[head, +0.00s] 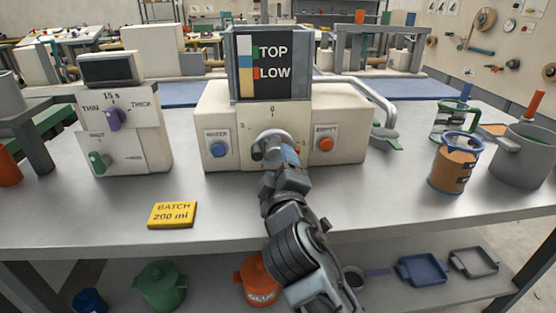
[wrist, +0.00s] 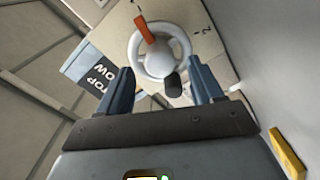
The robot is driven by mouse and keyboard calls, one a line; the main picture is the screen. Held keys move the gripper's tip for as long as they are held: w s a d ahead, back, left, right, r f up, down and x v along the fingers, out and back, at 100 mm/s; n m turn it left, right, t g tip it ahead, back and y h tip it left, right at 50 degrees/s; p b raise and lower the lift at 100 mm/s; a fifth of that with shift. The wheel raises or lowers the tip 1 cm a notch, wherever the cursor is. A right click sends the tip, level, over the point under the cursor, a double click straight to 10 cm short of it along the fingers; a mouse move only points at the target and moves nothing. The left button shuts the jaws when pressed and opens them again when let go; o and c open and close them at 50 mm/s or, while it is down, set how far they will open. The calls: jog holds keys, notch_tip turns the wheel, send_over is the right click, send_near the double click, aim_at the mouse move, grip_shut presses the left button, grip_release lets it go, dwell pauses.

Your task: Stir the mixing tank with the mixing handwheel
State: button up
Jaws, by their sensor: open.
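The mixing handwheel (wrist: 183,45) is a white ring with an orange mark on its rim and a dark knob (wrist: 174,84) at its near side. In the head view the handwheel (head: 262,139) is on the front of the cream machine (head: 350,120), partly hidden by my arm. My gripper (wrist: 160,68) is open, its two blue fingers to either side of the knob and short of the wheel's centre in the picture. I cannot tell whether they touch it. In the head view my gripper (head: 281,157) is right at the wheel. A tank with a TOP/LOW gauge (head: 272,65) rises above the machine.
A blue button (head: 218,150) and an orange button (head: 326,144) flank the wheel. A dial box (head: 130,145) stands left. A yellow batch card (head: 172,214) lies in front. An orange-filled jug (head: 452,165) and a grey pot (head: 524,155) stand right. The bench front is mostly clear.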

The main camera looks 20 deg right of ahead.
jog(key=shift+v, duration=2.15)
jog(key=shift+c, duration=0.4)
jog(key=shift+c, duration=0.7)
jog(key=shift+w+d, duration=0.1)
jog(key=shift+c, duration=0.3)
